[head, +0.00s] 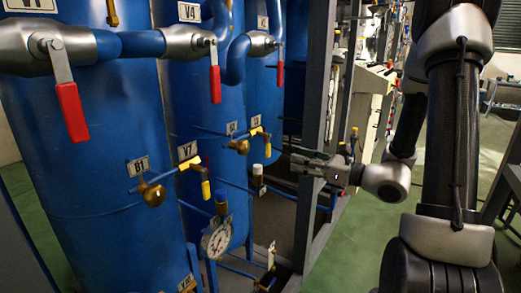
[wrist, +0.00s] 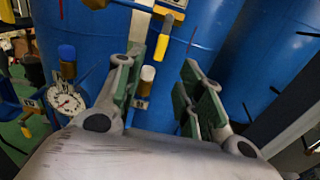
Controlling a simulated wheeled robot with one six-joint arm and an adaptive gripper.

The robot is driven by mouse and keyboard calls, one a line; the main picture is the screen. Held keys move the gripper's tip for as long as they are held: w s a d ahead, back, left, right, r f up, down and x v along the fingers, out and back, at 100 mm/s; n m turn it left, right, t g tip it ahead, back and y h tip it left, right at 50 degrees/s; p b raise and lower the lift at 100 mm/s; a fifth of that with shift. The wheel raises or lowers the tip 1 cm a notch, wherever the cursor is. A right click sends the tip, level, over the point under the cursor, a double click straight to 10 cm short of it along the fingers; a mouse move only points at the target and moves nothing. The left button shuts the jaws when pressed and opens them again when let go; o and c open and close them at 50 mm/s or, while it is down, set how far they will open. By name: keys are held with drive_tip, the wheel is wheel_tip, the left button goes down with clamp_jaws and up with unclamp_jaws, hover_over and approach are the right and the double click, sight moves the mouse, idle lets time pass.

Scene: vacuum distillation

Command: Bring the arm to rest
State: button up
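My gripper (head: 300,162) is at the end of my arm, held out to the left in the head view, in front of the blue vessels and beside the grey frame. In the wrist view my gripper (wrist: 166,75) has its two green-padded fingers apart, with nothing held between them. A white-capped fitting (wrist: 147,74) and a yellow-handled valve (wrist: 164,42) show behind the fingers, apart from them as far as I can tell. My arm (head: 455,130) stands at the right of the head view, bent at the elbow.
Tall blue vessels (head: 95,180) with red-handled valves (head: 71,112) fill the left. A pressure gauge (head: 217,240) sits low between pipes; it also shows in the wrist view (wrist: 67,101). A grey upright frame (head: 314,110) stands close to my gripper. Green floor (head: 350,245) is open below my arm.

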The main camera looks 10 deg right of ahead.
drive_tip(key=s+f+n+g+h, duration=0.1)
drive_tip(key=s+f+n+g, duration=0.2)
drive_tip(key=s+n+g, duration=0.55)
drive_tip(key=s+f+n+g+h, duration=0.1)
drive_tip(key=s+f+n+g, duration=0.35)
drive_tip(key=s, duration=0.65)
drive_tip(key=s+d+r+n+t+h, duration=0.2)
drive_tip(key=s+d+r+n+h, duration=0.1)
drive_tip(key=d+r+n+h, duration=0.8)
drive_tip(key=r+n+t, duration=0.1)
drive_tip(key=a+r+n, duration=0.1)
drive_tip(key=r+n+t, duration=0.1)
drive_tip(key=r, duration=0.1)
drive_tip(key=shift+s+a+t, duration=0.15)
drive_tip(key=shift+s+t, duration=0.1)
drive_tip(key=shift+t, duration=0.05)
